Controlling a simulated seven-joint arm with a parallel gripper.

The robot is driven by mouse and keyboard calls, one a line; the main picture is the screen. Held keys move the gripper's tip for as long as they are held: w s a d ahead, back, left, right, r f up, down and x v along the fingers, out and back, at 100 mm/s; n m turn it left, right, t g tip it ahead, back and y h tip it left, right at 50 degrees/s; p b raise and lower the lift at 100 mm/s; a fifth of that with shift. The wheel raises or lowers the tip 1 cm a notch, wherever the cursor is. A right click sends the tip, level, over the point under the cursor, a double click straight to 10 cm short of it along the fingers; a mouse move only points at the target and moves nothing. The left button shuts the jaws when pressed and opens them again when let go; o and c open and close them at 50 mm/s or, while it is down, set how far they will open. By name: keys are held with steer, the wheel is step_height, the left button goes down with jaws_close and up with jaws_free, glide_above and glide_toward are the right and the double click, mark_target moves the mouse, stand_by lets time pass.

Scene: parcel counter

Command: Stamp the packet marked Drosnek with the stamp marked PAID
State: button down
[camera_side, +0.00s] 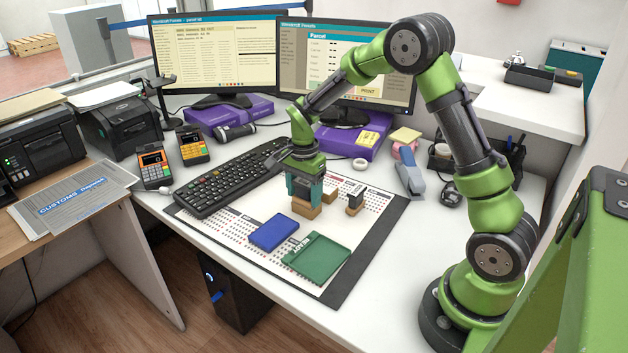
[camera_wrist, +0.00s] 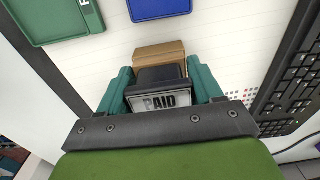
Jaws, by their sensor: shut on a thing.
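My gripper (camera_side: 305,190) is shut on the stamp marked PAID (camera_wrist: 160,101), and the jaws (camera_wrist: 162,90) stand on both sides of it. The stamp's black top and pale label face the wrist camera, with the first letter partly shaded. A brown block (camera_side: 306,209) shows right below the jaws, also in the wrist view (camera_wrist: 160,54); I cannot tell whether it is the stamp's base or a separate thing. A blue flat piece (camera_side: 274,232) and a green flat piece (camera_side: 318,258) lie on the mat. No name Drosnek is legible.
A second stamp-like block (camera_side: 355,199) and a brown block (camera_side: 330,195) stand right of my gripper on the dark-edged mat (camera_side: 375,249). The keyboard (camera_side: 228,181) lies close on the left. A stapler (camera_side: 409,176) stands at the right.

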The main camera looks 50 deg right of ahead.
steer(key=shift+r, duration=2.95)
